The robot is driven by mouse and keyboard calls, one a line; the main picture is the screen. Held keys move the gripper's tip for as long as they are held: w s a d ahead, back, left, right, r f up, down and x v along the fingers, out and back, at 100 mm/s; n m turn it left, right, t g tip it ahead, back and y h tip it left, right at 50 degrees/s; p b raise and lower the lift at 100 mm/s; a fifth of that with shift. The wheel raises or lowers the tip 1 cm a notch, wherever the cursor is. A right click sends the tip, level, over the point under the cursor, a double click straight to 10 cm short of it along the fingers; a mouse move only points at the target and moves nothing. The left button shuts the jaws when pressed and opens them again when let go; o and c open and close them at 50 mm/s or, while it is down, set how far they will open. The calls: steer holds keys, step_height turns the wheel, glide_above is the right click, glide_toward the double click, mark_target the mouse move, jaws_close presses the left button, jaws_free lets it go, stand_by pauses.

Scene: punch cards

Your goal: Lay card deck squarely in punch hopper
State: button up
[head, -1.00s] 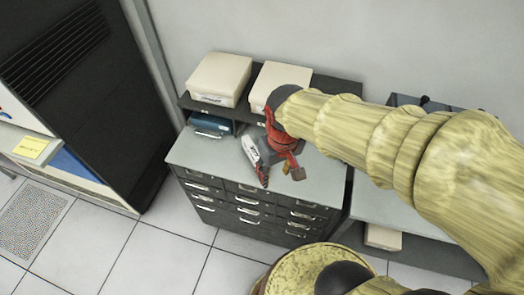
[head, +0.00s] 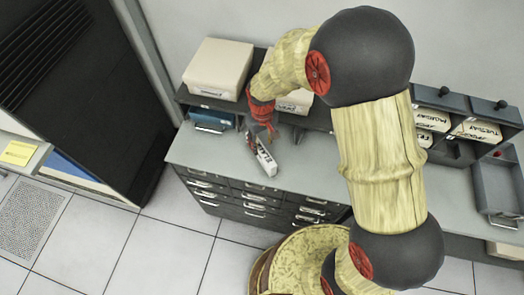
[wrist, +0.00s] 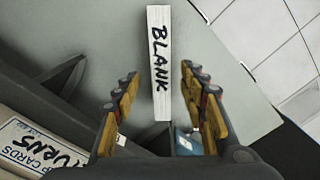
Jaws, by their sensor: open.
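A long white card deck (head: 266,162) lies on the grey top of the drawer cabinet. In the wrist view the deck (wrist: 158,45) shows its narrow face lettered "BLANK". My gripper (wrist: 158,82) is open, with one yellow-padded finger on each side of the deck's near part and gaps between pads and deck. In the head view my gripper (head: 260,138) is at the deck's back end; the fingers are partly hidden there. I cannot pick out the punch hopper in either view.
Cream boxes (head: 217,68) stand on a dark shelf behind the cabinet top (head: 205,150); a blue case (head: 210,117) sits under it. Labelled compartments (head: 475,130) and a grey tray (head: 497,190) are at right. A tall black cabinet (head: 95,110) stands left. The tiled floor in front is clear.

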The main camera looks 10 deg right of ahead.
mark_target(262, 149)
step_height(262, 149, down, 4)
steer(key=shift+s+f, duration=0.15)
steer(key=shift+f, duration=0.6)
steer(key=shift+c, duration=1.4)
steer(key=c, duration=0.7)
jaws_close()
